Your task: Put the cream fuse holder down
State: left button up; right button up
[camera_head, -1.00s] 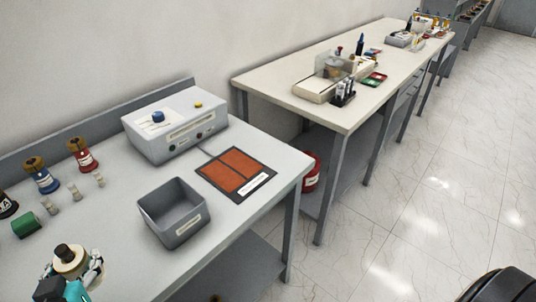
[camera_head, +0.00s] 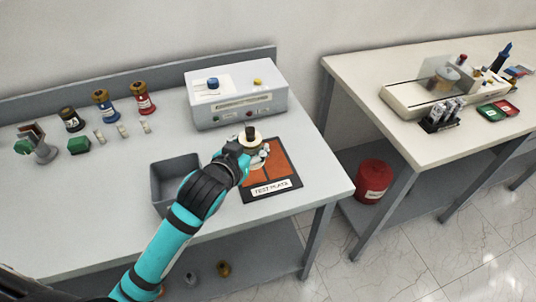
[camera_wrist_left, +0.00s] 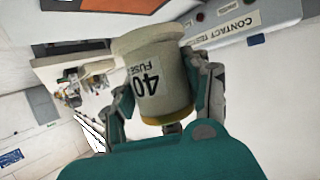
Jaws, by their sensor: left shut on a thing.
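In the left wrist view the cream fuse holder (camera_wrist_left: 158,75) sits between the two fingers and shows the printed "40" and "FUSE". The left gripper (camera_wrist_left: 165,95) is shut on it. In the head view the holder is over the upper left part of the orange test plate (camera_head: 283,165), upright or nearly so. I cannot tell whether it touches the plate. My right gripper is not in view.
A grey bin (camera_head: 160,186) stands left of the plate, partly behind my arm. A contact tester box (camera_head: 237,98) stands behind the plate. Black, blue (camera_head: 105,108) and red (camera_head: 144,100) holders, small fuses and a green block (camera_head: 78,145) stand at the left.

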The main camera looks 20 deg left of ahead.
pick_arm(q)
jog(key=w+h+p, duration=0.1)
jog(key=w+p, duration=0.1)
jog(key=w, duration=0.5)
jog(key=shift+m, duration=0.3)
notch_tip(320, 180, down, 8)
jog(key=shift+f+p, duration=0.25)
jog(key=shift+p, duration=0.45)
jog(key=shift+w+f, duration=0.1)
jog(key=shift+f, duration=0.05)
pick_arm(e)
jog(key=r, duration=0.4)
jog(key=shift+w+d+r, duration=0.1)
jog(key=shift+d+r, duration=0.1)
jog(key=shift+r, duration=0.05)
pick_arm(q)
jog(key=shift+f, duration=0.2)
jog(key=o, duration=1.4)
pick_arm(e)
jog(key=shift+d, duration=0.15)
